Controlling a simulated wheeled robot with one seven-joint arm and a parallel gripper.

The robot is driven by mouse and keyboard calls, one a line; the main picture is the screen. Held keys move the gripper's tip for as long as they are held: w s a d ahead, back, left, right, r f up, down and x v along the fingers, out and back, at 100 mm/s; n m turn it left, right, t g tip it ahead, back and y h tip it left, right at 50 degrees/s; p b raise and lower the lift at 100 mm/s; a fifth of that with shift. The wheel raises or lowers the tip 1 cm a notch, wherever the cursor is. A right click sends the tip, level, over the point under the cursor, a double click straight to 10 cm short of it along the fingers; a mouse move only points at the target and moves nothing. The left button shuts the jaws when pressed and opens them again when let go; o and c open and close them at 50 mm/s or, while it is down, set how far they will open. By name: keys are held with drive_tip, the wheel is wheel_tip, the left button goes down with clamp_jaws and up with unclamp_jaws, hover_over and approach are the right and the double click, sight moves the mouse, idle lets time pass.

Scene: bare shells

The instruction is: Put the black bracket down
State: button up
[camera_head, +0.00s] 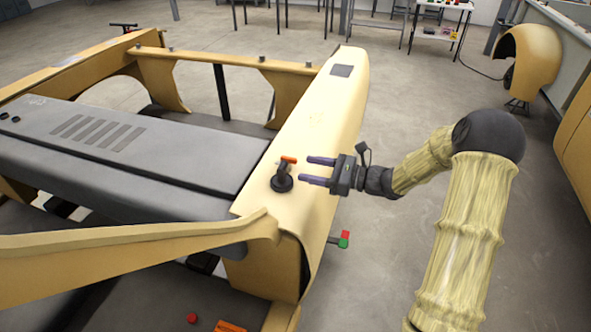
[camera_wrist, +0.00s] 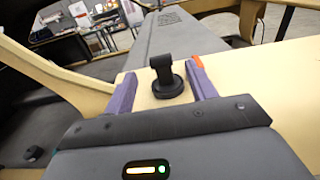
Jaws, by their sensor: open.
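The black bracket (camera_head: 282,182) stands upright on the flat yellow top of the shell's side. It has a round black base and a short upright part, and an orange piece (camera_head: 288,159) shows at its top in the head view. My gripper (camera_head: 306,171) is open just to the right of the bracket, its two purple fingers pointing at it. In the wrist view the bracket (camera_wrist: 166,80) stands between the two spread fingers, with visible gaps on both sides. The orange piece shows by the right fingertip (camera_wrist: 197,61) there. Nothing is held.
The yellow shell (camera_head: 320,120) carries a grey slatted panel (camera_head: 120,135) on the left. A curved yellow beam (camera_head: 130,240) crosses in front. A red and green piece (camera_head: 344,239) sticks out from the shell's right side. The floor (camera_head: 385,270) right of the shell is clear.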

drive_tip(key=shift+s+d, duration=0.2)
drive_tip(key=shift+d, duration=0.25)
drive_tip(key=s+a+n+g+h, duration=0.1)
drive_tip(key=s, duration=0.1)
drive_tip(key=s+a+f+n+g+h, duration=0.1)
drive_tip(key=s+n+g, duration=0.1)
drive_tip(key=s, duration=0.1)
drive_tip(key=s+f+n+g+h, duration=0.1)
drive_tip(key=s+n, duration=0.1)
drive_tip(key=shift+s+a+f+g, duration=0.2)
drive_tip(key=shift+s+a+g, duration=0.1)
drive_tip(key=shift+a, duration=0.1)
drive_tip(key=s+d+n+h, duration=0.5)
drive_tip(key=s+n+h, duration=0.1)
drive_tip(key=s+n, duration=0.1)
drive_tip(key=s+d+n+t+h, duration=0.1)
drive_tip(key=s+d+n+h, duration=0.4)
drive_tip(key=n, duration=0.5)
drive_tip(key=s+h, duration=0.2)
drive_tip(key=s, duration=0.1)
drive_tip(key=shift+s+d+r, duration=0.25)
drive_tip(key=shift+d+r, duration=0.05)
drive_tip(key=shift+d, duration=0.1)
